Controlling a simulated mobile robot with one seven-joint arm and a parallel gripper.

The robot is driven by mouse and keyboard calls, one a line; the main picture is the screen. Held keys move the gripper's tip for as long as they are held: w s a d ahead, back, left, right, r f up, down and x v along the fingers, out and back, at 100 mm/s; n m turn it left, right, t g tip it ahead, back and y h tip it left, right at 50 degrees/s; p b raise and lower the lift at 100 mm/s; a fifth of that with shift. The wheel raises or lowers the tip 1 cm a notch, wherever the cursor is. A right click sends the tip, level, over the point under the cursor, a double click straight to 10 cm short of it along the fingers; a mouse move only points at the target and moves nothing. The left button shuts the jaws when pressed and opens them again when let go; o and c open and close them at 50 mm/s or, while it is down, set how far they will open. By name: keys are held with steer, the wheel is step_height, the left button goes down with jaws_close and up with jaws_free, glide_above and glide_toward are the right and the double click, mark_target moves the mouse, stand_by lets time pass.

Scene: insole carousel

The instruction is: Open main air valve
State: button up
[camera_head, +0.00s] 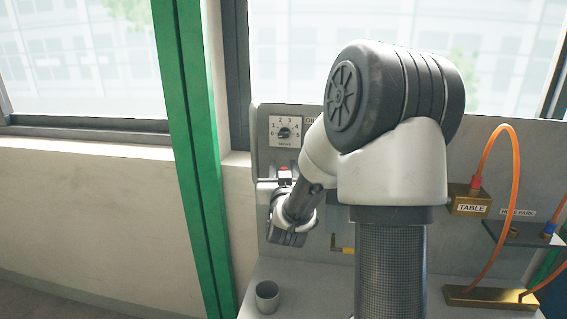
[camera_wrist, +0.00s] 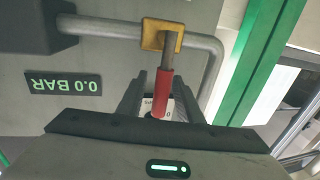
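The main air valve shows in the wrist view as a yellow body (camera_wrist: 160,36) on a grey pipe (camera_wrist: 108,29), with a lever ending in a red grip (camera_wrist: 164,90). The lever stands across the pipe, pointing toward my gripper. My gripper (camera_wrist: 158,98) is open, with its two dark fingers apart on either side of the red grip. I see a gap on both sides, and cannot tell whether either finger touches it.
An upside-down "0.0 BAR" sign (camera_wrist: 63,82) is beside the pipe in the wrist view. The head view shows a dial (camera_head: 284,132), a grey cup (camera_head: 267,296), a "TABLE" block (camera_head: 469,200) with an orange hose (camera_head: 513,180), and a green post (camera_head: 190,150) at left.

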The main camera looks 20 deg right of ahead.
steer(key=shift+c, duration=0.2)
jaws_close()
steer(key=shift+d, duration=0.15)
